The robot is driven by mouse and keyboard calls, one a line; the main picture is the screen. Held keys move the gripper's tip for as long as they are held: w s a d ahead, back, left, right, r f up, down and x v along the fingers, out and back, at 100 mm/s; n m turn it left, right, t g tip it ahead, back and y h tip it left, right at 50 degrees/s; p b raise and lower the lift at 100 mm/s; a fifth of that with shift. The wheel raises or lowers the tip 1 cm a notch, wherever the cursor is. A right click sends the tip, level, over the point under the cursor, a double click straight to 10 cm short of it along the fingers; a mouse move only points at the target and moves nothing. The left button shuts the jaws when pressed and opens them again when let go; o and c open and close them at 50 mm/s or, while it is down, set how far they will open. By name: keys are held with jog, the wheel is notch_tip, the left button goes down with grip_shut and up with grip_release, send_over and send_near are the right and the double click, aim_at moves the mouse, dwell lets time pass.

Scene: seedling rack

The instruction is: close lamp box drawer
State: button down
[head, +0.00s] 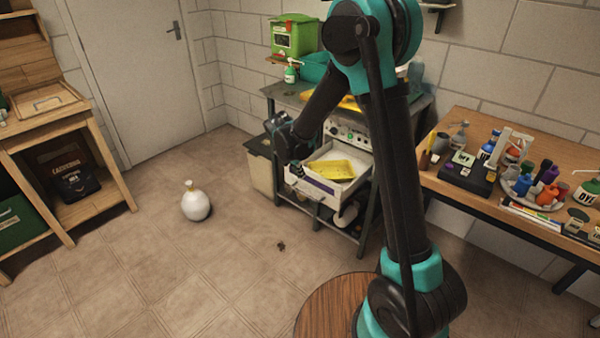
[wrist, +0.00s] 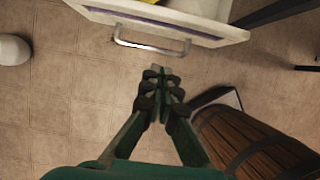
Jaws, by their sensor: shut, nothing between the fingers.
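The lamp box (head: 349,135) is a light unit with a row of knobs, standing in the dark metal rack. Its white drawer (head: 318,188) is pulled out toward the room, with a yellow item (head: 335,169) lying inside. In the wrist view the drawer front (wrist: 215,29) crosses the top, with a purple strip and a silver bar handle (wrist: 150,47). My gripper (wrist: 161,78) is shut and empty, its fingertips just below the handle in that picture. They look apart from it. In the head view my gripper (head: 298,172) is by the drawer's left front corner.
A white round bottle (head: 196,205) stands on the open floor to the left. A round wooden top (head: 325,308) is near my base. A workbench (head: 455,190) with bottles stands right of the rack. A beige bin (head: 262,170) stands left of it.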

aim_at(314, 185)
jog(key=w+d+f, duration=0.1)
jog(key=f, duration=0.1)
jog(key=w+d+f, duration=0.1)
jog(key=w+f, duration=0.1)
jog(key=w+d+f, duration=0.1)
jog(key=f, duration=0.1)
jog(key=shift+w+d+f, duration=0.2)
jog(key=shift+d+f, duration=0.1)
jog(key=shift+f, duration=0.05)
jog(key=shift+w+d, duration=0.35)
jog(key=shift+w, duration=0.1)
jog(key=w+d, duration=0.4)
jog(key=w, duration=0.2)
jog(key=w+d, duration=0.5)
jog(key=w, duration=0.1)
jog(key=w+d, duration=0.5)
jog(key=shift+w, duration=0.4)
